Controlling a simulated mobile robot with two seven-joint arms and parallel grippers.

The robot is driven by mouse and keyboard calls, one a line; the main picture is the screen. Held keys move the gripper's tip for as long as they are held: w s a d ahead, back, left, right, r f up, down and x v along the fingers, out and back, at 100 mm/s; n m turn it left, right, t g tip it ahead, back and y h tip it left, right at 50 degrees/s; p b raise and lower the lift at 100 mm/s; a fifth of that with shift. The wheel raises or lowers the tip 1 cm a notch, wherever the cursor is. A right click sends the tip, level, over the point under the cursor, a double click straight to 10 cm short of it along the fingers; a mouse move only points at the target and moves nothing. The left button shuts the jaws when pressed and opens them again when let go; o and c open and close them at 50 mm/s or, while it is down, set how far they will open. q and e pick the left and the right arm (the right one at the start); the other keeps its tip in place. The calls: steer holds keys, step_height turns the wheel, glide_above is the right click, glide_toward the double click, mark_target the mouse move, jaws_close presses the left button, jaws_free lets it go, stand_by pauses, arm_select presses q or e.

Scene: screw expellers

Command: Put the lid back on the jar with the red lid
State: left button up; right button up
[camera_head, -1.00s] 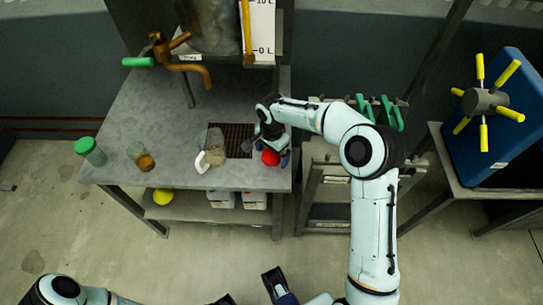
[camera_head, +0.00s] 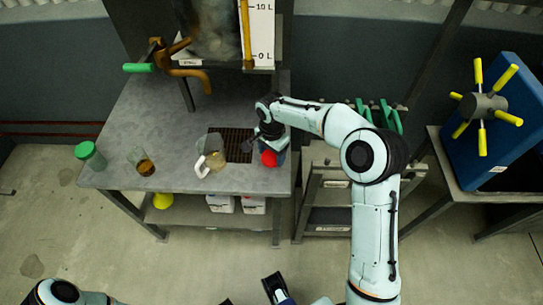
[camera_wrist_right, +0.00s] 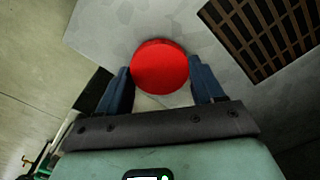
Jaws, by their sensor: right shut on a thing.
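A round red lid (camera_head: 268,158) is at the right front part of the grey table. It also shows in the right wrist view (camera_wrist_right: 160,67), between the two blue fingers of my right gripper (camera_wrist_right: 160,85), which is shut on it. Whether a jar is under the lid is hidden. An open glass jar with brown contents (camera_head: 145,167) stands at the left of the table. My left arm enters at the bottom left. Dark blue finger-like parts, likely my left gripper (camera_head: 272,287), show at the bottom edge, cut off, so its opening is unclear.
A green-lidded jar (camera_head: 90,155) stands at the table's left edge. A glass vessel with a white handle (camera_head: 202,167) stands beside the dark grate (camera_head: 238,145). A machine with a tap (camera_head: 190,75) is at the back. A yellow object (camera_head: 163,201) and white containers (camera_head: 221,204) sit below.

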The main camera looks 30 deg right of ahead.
arm_select(q)
steer(key=r+p, duration=0.1)
steer(key=s+r+p, duration=0.1)
steer(key=p, duration=0.1)
steer(key=shift+r+g, duration=0.2)
steer(key=shift+g, duration=0.1)
arm_select(e)
step_height(320, 180, up, 18)
arm_select(q)
steer(key=shift+c, duration=0.4)
arm_select(e)
steer(key=n, duration=0.6)
glide_toward(271, 157)
steer(key=a, duration=0.3)
steer(key=a+f+n, duration=0.1)
steer(key=f+n, duration=0.1)
steer(key=f, duration=0.1)
steer(key=s+a+f+n, duration=0.1)
steer(key=a+f+n, duration=0.1)
steer(key=f+n, duration=0.1)
steer(key=s+a+f+n, duration=0.1)
steer(key=a+f+n, duration=0.1)
steer(key=f+n, duration=0.1)
steer(key=shift+s+a+f, duration=0.1)
steer(key=shift+a+f, duration=0.1)
steer(key=shift+f, duration=0.05)
arm_select(q)
steer(key=c, duration=0.8)
steer(key=shift+a, duration=0.1)
steer(key=shift+c, duration=0.2)
